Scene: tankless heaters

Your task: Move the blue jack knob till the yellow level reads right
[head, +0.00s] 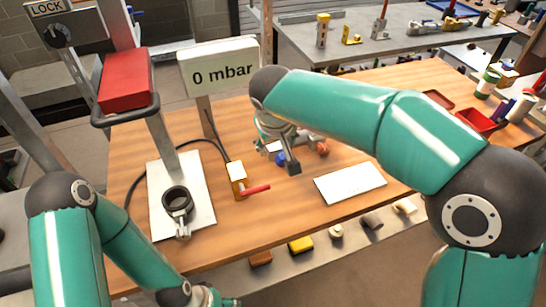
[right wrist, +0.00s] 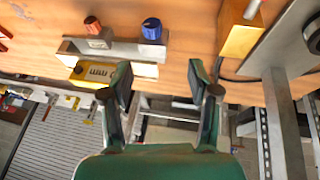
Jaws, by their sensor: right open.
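The blue jack knob (right wrist: 151,29) stands upright beside a red knob (right wrist: 93,25) in the right wrist view. Both are at a pale metal bracket (right wrist: 120,48). A yellow level (right wrist: 90,73) with dark markings sits by the bracket; its reading is too small to tell. My right gripper (right wrist: 158,76) is open and empty, its fingers apart, short of the blue knob. In the head view the right gripper (head: 287,160) partly hides the blue knob (head: 279,158); the red knob (head: 322,148) shows beside it. My left gripper (head: 207,296) is cut off at the bottom edge, its fingers unclear.
A yellow valve with a red handle (head: 256,190) stands left of my right gripper. A sign reads 0 mbar (head: 220,72). A white plate (head: 200,208) bears a dark ring (head: 178,203) and a post with a red block (head: 126,80). A white panel (head: 349,184) lies right.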

